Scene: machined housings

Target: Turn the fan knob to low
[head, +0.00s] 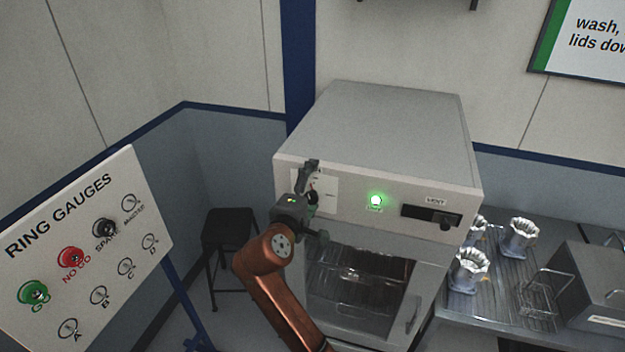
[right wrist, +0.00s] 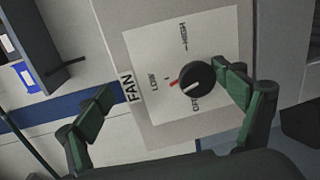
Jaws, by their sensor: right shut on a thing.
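The fan knob (right wrist: 197,80) is black and round, on a white label plate (right wrist: 219,28) marked FAN, LOW and HIGH. A third label beside the knob is hard to read. The knob's red mark faces the LOW side, slightly toward the hard-to-read label. In the head view my right gripper (head: 311,196) is at the oven's (head: 390,125) front panel, hiding most of the knob. My left gripper is out of view.
Right of the knob are a lit green lamp (head: 376,200) and a VENT slot (head: 431,216). The glass oven door (head: 362,278) is below. A ring gauge board (head: 85,245) stands left, with a dark stool (head: 228,228) behind. Metal housings (head: 469,270) stand on the right bench.

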